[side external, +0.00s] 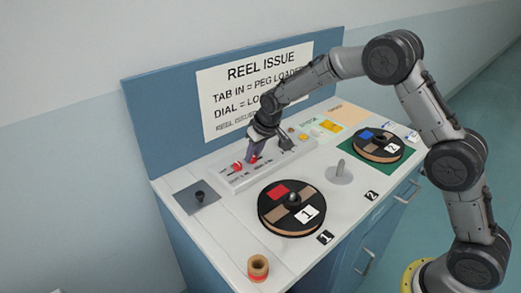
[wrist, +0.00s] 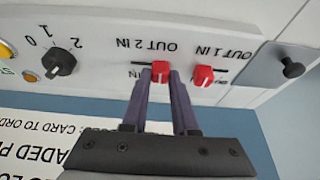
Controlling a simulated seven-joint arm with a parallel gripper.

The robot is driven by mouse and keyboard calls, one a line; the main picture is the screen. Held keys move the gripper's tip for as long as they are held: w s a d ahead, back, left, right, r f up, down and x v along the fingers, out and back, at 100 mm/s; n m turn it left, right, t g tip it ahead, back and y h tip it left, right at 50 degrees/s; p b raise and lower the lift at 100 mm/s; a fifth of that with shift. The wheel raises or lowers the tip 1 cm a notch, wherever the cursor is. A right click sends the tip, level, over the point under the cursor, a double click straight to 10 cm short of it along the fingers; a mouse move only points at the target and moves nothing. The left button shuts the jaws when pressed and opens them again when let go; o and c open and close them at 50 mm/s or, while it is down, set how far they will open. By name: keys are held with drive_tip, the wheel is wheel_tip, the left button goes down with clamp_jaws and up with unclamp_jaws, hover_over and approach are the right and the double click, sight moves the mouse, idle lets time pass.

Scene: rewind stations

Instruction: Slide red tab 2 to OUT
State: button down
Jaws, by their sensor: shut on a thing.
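Red tab 2 (wrist: 160,70) sits on its dark slot line under the label with the number 2 in the wrist view. My gripper (wrist: 162,80) is shut on it, with one purple finger on each side. In the side external view my gripper (side external: 254,158) reaches down onto the pale panel (side external: 225,181) at the foot of the sign, its fingers partly covering tab 2. The other red tab, tab 1 (wrist: 203,75), stands to the right of my fingers in the wrist view, apart from them. Its printed OUT and IN labels appear upside down there.
A black dial (wrist: 58,63) is left of the tabs in the wrist view. A dark plate with a peg (wrist: 291,66) is at the right. Reel 1 (side external: 270,215) and reel 2 (side external: 360,151) lie on the bench. A small spool (side external: 258,268) stands near the front edge.

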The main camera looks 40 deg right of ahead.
drive_tip(key=shift+a, duration=0.25)
drive_tip(key=c, duration=0.7)
unclamp_jaws()
drive_tip(key=shift+r, duration=0.1)
drive_tip(key=v, duration=1.3)
drive_tip(key=shift+s+r, duration=0.2)
drive_tip(key=shift+r, duration=0.1)
